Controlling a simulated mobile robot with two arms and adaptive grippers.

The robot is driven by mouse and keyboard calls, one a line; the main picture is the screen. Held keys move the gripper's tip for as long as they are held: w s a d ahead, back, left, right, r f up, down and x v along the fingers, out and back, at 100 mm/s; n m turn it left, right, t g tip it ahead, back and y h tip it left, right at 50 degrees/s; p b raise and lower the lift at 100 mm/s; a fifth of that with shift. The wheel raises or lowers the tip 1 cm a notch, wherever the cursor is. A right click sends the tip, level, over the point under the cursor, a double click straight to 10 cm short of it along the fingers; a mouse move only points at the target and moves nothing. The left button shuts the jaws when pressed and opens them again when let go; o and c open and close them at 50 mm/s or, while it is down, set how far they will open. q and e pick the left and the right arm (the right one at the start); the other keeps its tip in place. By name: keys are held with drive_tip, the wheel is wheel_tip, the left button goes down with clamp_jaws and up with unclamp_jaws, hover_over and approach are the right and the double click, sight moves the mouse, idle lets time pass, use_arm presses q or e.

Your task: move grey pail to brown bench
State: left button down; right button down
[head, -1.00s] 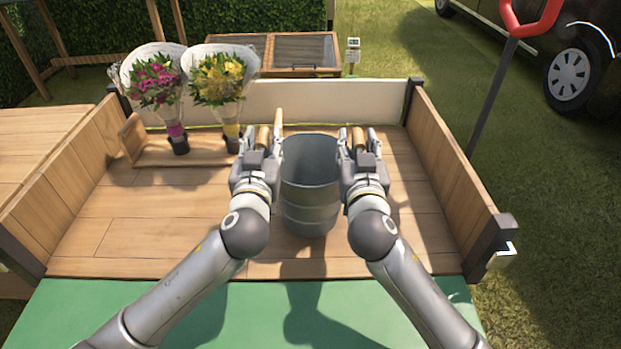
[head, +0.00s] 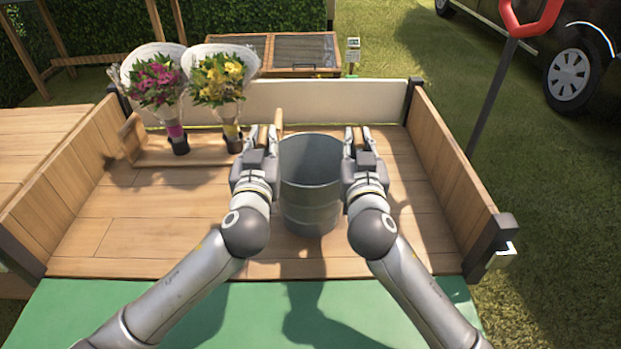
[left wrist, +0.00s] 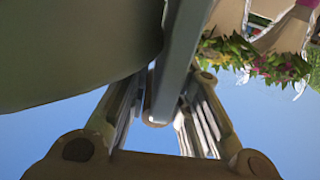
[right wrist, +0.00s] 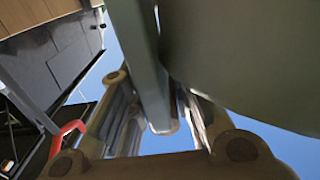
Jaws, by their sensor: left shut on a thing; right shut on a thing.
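The grey pail (head: 310,195) stands upright on the plank floor of a wooden-sided bed, between my two grippers. My left gripper (head: 262,138) is shut on the pail's left side, and my right gripper (head: 357,138) is shut on its right side. In the left wrist view the pail (left wrist: 70,45) fills the upper left, with a grey strip of it between the fingers. The right wrist view shows the pail (right wrist: 240,60) at the upper right, with a similar strip between the fingers. A brown wooden top (head: 35,150), possibly the bench, lies outside the bed at left.
Two wrapped bouquets, one pink (head: 158,90) and one yellow (head: 220,85), stand in a wooden holder (head: 200,155) at the bed's back left. Side boards (head: 450,170) enclose the bed. A red-handled tool (head: 495,75) stands at right. Plank floor right of the pail is clear.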

sight(359, 134)
use_arm(q)
drive_tip(key=shift+r, duration=0.1)
use_arm(e)
drive_tip(key=shift+r, duration=0.15)
